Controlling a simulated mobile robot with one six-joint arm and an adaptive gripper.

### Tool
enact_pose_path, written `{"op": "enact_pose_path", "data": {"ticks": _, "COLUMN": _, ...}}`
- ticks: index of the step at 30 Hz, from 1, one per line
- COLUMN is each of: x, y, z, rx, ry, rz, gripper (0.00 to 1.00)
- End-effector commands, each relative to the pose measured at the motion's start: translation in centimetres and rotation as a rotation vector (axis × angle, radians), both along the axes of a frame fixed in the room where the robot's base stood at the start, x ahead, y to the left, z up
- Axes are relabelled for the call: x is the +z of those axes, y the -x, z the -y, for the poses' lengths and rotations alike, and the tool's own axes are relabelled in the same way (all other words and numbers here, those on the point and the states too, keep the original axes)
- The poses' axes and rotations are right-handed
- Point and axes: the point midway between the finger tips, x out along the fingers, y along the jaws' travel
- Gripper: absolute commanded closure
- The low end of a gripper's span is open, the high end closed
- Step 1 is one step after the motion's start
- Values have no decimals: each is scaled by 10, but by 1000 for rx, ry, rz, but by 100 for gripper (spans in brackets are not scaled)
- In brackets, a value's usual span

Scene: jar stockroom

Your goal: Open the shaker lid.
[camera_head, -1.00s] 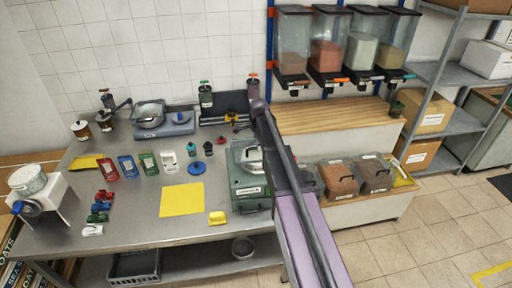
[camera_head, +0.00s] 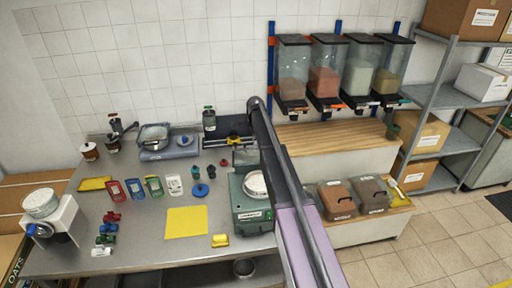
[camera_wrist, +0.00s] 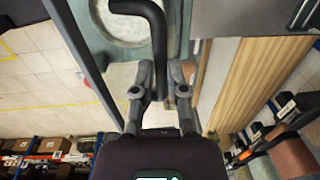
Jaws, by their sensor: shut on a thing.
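The shaker (camera_head: 241,202) is a green-grey box with a front label, on the right end of the steel bench. A round pale pan (camera_head: 254,184) on its top is uncovered in the head view. A clear panel with thin edges, seemingly the lid (camera_head: 243,157), stands raised at the shaker's back; my arm partly covers it. In the wrist view, my gripper (camera_wrist: 160,84) is shut on the black curved lid handle (camera_wrist: 153,22). The pan (camera_wrist: 122,22) shows behind the handle. The gripper itself is hidden behind my arm in the head view.
A yellow mat (camera_head: 186,221) and a yellow block (camera_head: 220,240) lie left of the shaker. A wooden counter (camera_head: 330,135) with hoppers (camera_head: 324,80) above stands to the right, with lidded bins (camera_head: 336,200) below. The floor at the right is clear.

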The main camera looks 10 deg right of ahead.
Motion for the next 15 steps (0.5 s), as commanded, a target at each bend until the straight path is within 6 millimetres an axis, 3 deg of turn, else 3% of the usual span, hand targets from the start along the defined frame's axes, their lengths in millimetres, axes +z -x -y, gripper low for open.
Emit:
{"op": "enact_pose_path", "data": {"ticks": 1, "x": 2, "y": -18, "z": 1, "rx": 2, "ry": 0, "rz": 7, "gripper": 100}}
{"op": "enact_pose_path", "data": {"ticks": 3, "x": 3, "y": -30, "z": 3, "rx": 1, "ry": 0, "rz": 7, "gripper": 100}}
{"op": "enact_pose_path", "data": {"ticks": 15, "x": -2, "y": -89, "z": 9, "rx": 0, "ry": 1, "rz": 2, "gripper": 100}}
